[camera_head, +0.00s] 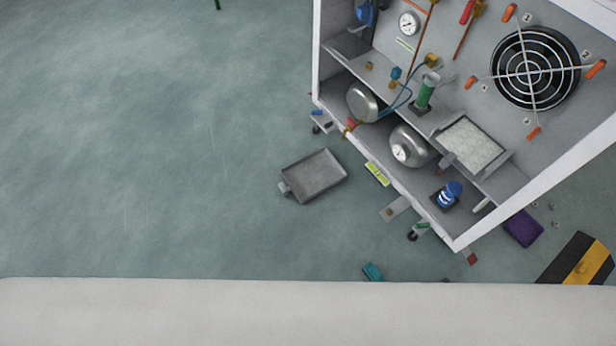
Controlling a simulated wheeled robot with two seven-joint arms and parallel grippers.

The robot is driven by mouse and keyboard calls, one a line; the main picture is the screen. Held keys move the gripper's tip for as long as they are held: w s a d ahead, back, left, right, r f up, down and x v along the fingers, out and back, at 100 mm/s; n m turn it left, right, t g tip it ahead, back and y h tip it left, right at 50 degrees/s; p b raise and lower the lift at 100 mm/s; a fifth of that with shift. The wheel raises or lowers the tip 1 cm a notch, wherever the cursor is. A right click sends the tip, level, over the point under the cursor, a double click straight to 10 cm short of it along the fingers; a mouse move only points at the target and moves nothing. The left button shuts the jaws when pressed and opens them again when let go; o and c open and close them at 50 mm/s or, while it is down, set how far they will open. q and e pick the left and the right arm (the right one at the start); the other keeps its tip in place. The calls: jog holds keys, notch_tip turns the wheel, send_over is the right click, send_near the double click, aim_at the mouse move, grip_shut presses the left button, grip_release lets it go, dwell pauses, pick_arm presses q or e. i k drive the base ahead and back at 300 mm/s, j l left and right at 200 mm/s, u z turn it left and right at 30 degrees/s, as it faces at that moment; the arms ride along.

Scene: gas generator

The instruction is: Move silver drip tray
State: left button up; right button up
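A grey metal drip tray (315,176) lies flat on the green floor near the middle of the head view. It is a shallow rectangle with raised edges and a small tab at its lower left corner. It sits just left of the generator cabinet and apart from it. Neither of my grippers shows in this view.
The white-framed generator cabinet (387,167) fills the upper right, with gauges, silver tanks and a fan (535,68). A purple item (523,228), a yellow-black block (581,262) and a teal item (372,272) lie near it. The floor at left is clear. A pale band spans the bottom.

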aim_at(308, 177)
jog(key=i+j+z, duration=0.75)
jog(key=i+j, duration=0.15)
